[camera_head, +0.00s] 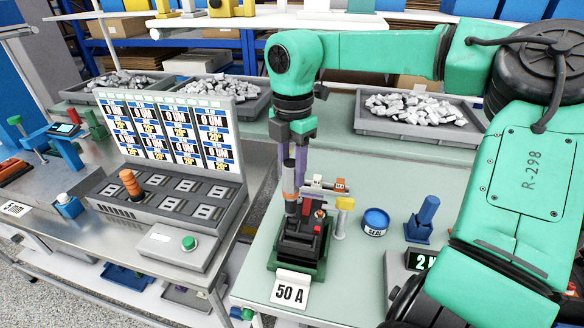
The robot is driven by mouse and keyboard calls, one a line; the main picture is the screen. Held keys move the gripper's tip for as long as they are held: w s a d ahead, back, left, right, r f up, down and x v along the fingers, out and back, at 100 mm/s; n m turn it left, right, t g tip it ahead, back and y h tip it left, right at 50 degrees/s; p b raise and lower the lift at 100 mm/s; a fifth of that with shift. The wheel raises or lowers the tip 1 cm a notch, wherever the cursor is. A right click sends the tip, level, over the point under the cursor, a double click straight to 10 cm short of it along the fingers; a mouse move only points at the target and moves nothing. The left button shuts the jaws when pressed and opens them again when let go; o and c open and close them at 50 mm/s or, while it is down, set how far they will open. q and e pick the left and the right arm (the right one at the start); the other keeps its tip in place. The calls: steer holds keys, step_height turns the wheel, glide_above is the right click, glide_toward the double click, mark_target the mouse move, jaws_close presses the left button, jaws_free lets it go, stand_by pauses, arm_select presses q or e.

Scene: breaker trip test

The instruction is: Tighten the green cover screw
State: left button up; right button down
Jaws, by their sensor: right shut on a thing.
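My right gripper (293,172) comes down from above with its purple fingers shut on an upright driver-like tool (290,178), grey above and brownish-orange below. The tool stands over the dark breaker (300,228), which has small red parts and sits in a green-based fixture (288,263). The tool's lower end is at the breaker's top left; I cannot tell whether it touches a screw. No green cover screw can be made out; the tool and gripper cover part of the breaker. My left gripper is not in view.
A "50 A" card (290,290) stands in front of the fixture. To its right are a yellow-topped post (343,215), a blue "SEAL" tin (375,221) and a blue stand (423,221). A test console (170,190) is on the left bench. Grey trays (417,125) line the back.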

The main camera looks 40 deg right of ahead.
steer(key=shift+f+b, duration=0.5)
steer(key=shift+f, duration=0.05)
stand_by(1.4)
steer(key=shift+r, duration=0.15)
stand_by(0.7)
steer(key=shift+r+p, duration=2.3)
steer(key=shift+r, duration=0.65)
steer(key=shift+f, duration=0.1)
